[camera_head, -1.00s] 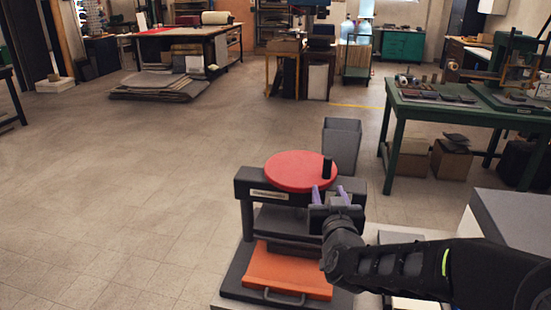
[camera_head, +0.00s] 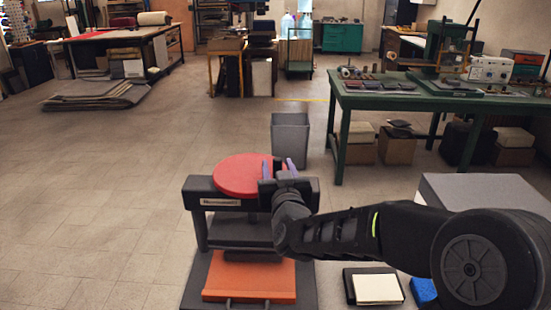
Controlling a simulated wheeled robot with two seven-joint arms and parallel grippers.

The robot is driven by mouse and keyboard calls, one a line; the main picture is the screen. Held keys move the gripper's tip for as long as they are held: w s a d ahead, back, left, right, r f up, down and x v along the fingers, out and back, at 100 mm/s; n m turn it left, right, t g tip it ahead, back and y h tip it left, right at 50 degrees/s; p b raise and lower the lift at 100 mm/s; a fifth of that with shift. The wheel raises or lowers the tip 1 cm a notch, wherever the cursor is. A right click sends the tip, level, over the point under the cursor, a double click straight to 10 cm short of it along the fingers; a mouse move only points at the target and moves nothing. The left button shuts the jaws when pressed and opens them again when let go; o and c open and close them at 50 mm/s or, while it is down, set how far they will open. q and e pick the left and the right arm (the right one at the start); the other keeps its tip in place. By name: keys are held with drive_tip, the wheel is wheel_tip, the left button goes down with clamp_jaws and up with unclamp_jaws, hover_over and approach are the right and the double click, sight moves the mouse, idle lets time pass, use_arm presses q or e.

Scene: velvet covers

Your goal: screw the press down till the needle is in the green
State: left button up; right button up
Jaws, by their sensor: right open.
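The press (camera_head: 194,204) stands in front of me, a dark frame with a red round wheel (camera_head: 238,176) on top. The wheel's black knob (camera_head: 277,165) sits at its right side and appears to be between my fingertips. My right gripper (camera_head: 278,166), with purple fingertips, is open at the wheel's right edge; I cannot tell whether it touches the knob. An orange plate (camera_head: 250,279) lies low in the press under a dark block. No gauge or needle can be made out. My left gripper is not in view.
A grey bin (camera_head: 290,138) stands behind the press. A green table (camera_head: 352,101) with tools is at the right. A grey box (camera_head: 480,190) and a black case with a pale pad (camera_head: 377,288) are right of the press.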

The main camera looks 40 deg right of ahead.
drive_tip(key=x, duration=0.4)
drive_tip(key=shift+p, duration=0.3)
drive_tip(key=shift+c, duration=0.5)
clamp_jaws()
idle(0.6)
